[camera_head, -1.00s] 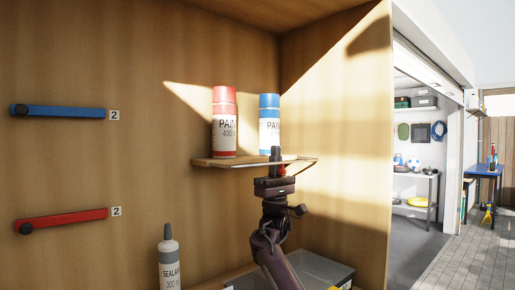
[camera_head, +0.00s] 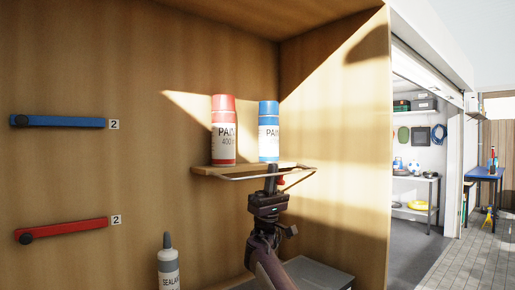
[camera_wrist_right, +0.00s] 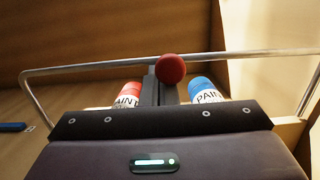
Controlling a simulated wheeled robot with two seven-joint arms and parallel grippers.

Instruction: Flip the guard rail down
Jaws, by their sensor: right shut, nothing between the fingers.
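The guard rail is a thin metal wire loop (camera_head: 240,179) at the front of the small wooden shelf (camera_head: 208,170). It sticks out in front of the board, about level with it or slightly below. In the right wrist view the rail (camera_wrist_right: 90,65) runs across the picture, with a round red knob (camera_wrist_right: 171,69) near its middle. My right gripper (camera_head: 272,168) is shut and empty, pointing up at the shelf's front edge beside the knob. Whether it touches the knob or rail I cannot tell. My left gripper is out of view.
A red paint can (camera_head: 223,132) and a blue paint can (camera_head: 268,133) stand on the shelf. A blue bar (camera_head: 65,122) and a red bar (camera_head: 70,228) are on the back panel. A sealant bottle (camera_head: 168,268) stands below. The cabinet's side wall (camera_head: 345,200) is on the right.

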